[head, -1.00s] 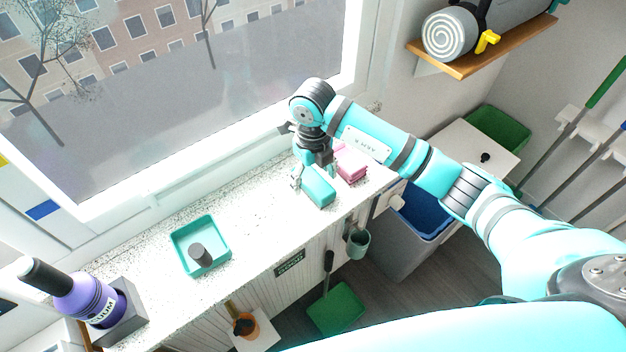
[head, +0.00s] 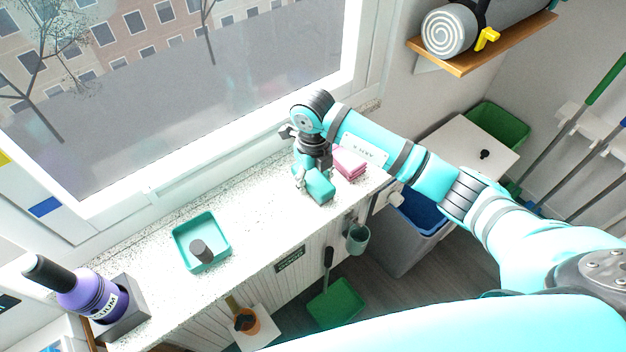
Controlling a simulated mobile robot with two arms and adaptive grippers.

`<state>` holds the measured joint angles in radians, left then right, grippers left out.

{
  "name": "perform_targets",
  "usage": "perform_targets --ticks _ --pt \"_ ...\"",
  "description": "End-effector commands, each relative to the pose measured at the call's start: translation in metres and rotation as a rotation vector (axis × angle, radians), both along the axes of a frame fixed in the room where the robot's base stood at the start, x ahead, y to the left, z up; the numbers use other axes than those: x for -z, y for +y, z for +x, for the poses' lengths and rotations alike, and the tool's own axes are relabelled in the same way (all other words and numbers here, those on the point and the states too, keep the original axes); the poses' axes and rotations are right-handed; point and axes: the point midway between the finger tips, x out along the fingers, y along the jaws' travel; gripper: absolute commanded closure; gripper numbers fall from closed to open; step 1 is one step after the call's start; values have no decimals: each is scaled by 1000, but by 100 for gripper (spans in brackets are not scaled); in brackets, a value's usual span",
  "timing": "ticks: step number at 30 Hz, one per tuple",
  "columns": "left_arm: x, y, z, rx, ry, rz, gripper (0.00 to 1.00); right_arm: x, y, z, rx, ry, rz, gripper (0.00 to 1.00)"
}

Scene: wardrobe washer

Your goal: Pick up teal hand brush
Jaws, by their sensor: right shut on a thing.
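The teal hand brush (head: 319,187) is a small teal block on the speckled counter, just left of a pink block. My right gripper (head: 312,178) points down over it and is shut on it; the fingers partly cover its top and far end. I cannot tell whether the brush touches the counter or is slightly above it. My left gripper is not in view.
Pink folded cloths or sponges (head: 349,162) lie close to the right of the gripper. A teal tray (head: 222,232) with a dark grey cylinder (head: 201,251) stands further left. The counter (head: 262,213) between is clear.

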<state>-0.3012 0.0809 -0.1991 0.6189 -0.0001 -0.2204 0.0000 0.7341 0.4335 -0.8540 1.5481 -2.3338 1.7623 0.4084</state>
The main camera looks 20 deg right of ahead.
Motion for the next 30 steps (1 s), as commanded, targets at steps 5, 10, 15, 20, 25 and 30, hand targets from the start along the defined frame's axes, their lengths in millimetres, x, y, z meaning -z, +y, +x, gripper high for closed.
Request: perform_targets --ticks 5,10,15,20,25,30 --pt "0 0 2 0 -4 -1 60 -1 0 0 0 -1 0 89" --pt "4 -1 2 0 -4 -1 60 -8 0 1 0 -4 0 89" --pt "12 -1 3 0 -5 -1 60 -26 0 2 -1 -6 2 89" --pt "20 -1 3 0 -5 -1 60 -35 12 -18 -6 -2 2 89" --pt "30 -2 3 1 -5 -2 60 -38 33 -54 -8 -2 2 89" --pt "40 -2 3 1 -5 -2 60 -43 55 -91 -7 -2 3 89"
